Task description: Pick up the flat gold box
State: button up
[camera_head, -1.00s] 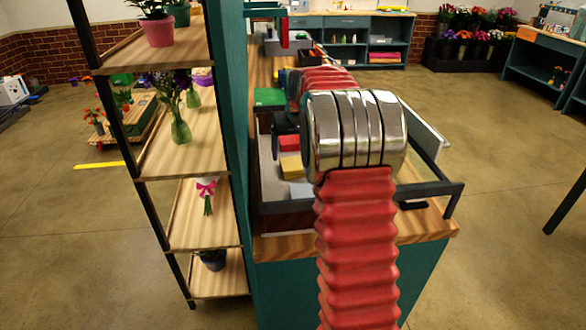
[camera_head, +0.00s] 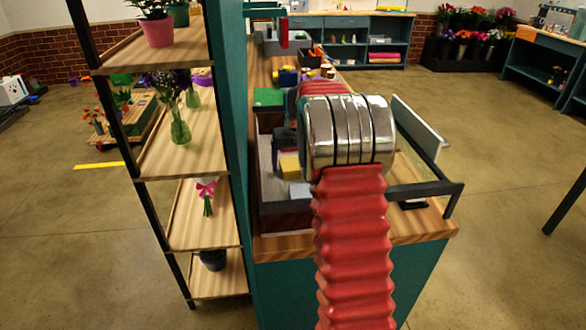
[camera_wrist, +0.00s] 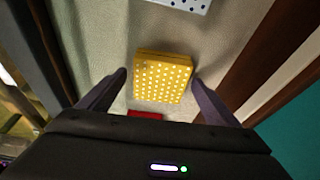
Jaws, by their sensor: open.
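The flat gold box (camera_wrist: 163,77), yellow with white dots, lies on the pale tray floor in the wrist view. It also shows in the head view (camera_head: 290,167), partly hidden by my arm. My gripper (camera_wrist: 159,80) is open, with one finger to the left and one to the right of the box. I cannot tell how far above the tray floor the fingertips are. Nothing is held.
The dark-rimmed tray (camera_head: 420,189) has walls close around my gripper. A pale dotted box (camera_wrist: 186,3) lies beyond the gold box, and a red thing (camera_wrist: 146,115) shows on the near side. A shelf (camera_head: 185,143) of plants stands at the left.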

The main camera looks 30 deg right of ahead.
aim_at(293, 164)
jog(key=c, duration=1.2)
jog(key=shift+r, duration=0.1)
jog(key=shift+c, duration=0.2)
notch_tip(293, 164, up, 18)
dwell(0.6)
